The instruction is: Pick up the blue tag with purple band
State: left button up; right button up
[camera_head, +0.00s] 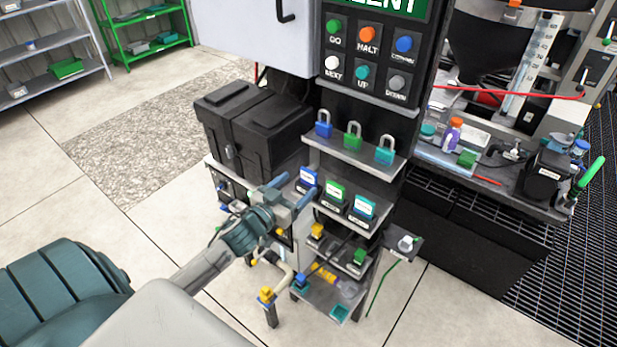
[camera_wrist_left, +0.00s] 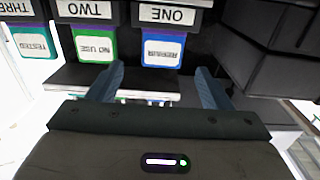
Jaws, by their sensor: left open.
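The blue tag (camera_head: 308,177) with a white label stands in the leftmost slot of a row of three on the dark panel. It also shows in the left wrist view (camera_wrist_left: 163,52), where its label reads REPAIR upside down under the plate ONE; a purple strip shows along its edge. My left gripper (camera_head: 294,190) is open in front of the tag row, its fingers pointing toward the panel. In the left wrist view its fingertips (camera_wrist_left: 160,84) are spread to either side of the blue tag's line, apart from it, with nothing visible between them. My right gripper is not in view.
A green tag (camera_head: 334,192) and a teal tag (camera_head: 363,207) stand right of the blue one. A shelf with three padlocks (camera_head: 352,137) juts out above. A black case (camera_head: 255,120) stands left. A lower shelf (camera_head: 350,262) holds small blocks.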

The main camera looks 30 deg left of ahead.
aim_at(307, 177)
pick_arm(q)
jog(key=shift+w+f+p, duration=0.2)
jog(key=shift+w+p, duration=0.1)
jog(key=shift+w, duration=0.5)
jog(key=shift+w+f, duration=0.15)
jog(key=shift+w, duration=0.4)
jog(key=shift+w+f+b, duration=0.1)
jog(key=shift+w+b, duration=0.25)
jog(key=shift+b, duration=0.05)
jog(key=shift+w+b, duration=0.3)
jog(key=shift+w, duration=0.4)
jog(key=c, duration=1)
jog(key=shift+c, duration=0.4)
jog(key=shift+r, duration=0.2)
